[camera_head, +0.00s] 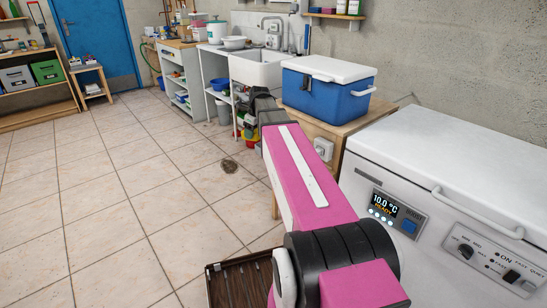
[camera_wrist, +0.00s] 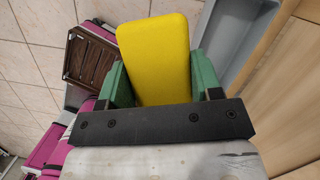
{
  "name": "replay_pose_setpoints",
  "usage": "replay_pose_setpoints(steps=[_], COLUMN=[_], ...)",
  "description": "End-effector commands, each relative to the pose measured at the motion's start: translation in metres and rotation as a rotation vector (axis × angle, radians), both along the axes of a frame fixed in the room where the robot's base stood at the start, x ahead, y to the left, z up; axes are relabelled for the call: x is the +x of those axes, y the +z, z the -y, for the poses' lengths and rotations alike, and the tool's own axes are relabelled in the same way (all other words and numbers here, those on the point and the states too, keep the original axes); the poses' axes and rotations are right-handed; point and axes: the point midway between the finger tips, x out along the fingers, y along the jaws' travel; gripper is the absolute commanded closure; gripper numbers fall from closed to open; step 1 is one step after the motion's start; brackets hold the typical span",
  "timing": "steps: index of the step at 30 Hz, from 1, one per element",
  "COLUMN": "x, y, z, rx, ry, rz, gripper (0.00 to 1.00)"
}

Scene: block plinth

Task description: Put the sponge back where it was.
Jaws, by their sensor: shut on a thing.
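The yellow sponge (camera_wrist: 155,50) is in the wrist view, between the two green fingers of my gripper (camera_wrist: 157,70). The fingers are closed on its sides and its far end sticks out beyond them. Its lower end is hidden behind the dark bar of the gripper. In the head view my arm reaches away toward the sink area, and the gripper and sponge are too small and covered there to make out clearly.
A white sink (camera_head: 256,70) stands at the back wall. A blue cooler (camera_head: 325,92) with a white lid sits on a wooden table (camera_head: 318,128). A white freezer (camera_head: 450,160) is at the right. A brown slatted tray (camera_head: 212,286) lies low in front. Tiled floor is open at left.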

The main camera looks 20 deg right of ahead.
Motion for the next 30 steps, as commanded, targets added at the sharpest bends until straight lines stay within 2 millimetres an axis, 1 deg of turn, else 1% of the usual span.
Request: replay_pose_setpoints(steps=[1, 3, 6, 11, 14, 24, 27, 30], x=[-0.011, -0.015, -0.017, -0.014, -0.007, 0.023, 0.029, 0.033], y=[-0.007, -0.015, -0.022, -0.029, -0.038, -0.078, -0.087, -0.093], z=[0.001, 0.002, 0.003, 0.008, 0.022, 0.082, 0.097, 0.106], rx=[0.026, 0.053, 0.075, 0.085, 0.086, 0.085, 0.085, 0.084], ry=[-0.082, -0.184, -0.286, -0.355, -0.364, -0.361, -0.36, -0.359], rz=[0.03, 0.07, 0.112, 0.138, 0.141, 0.14, 0.14, 0.14], gripper=[0.71, 0.71, 0.71, 0.71, 0.71, 0.71, 0.71, 0.71])
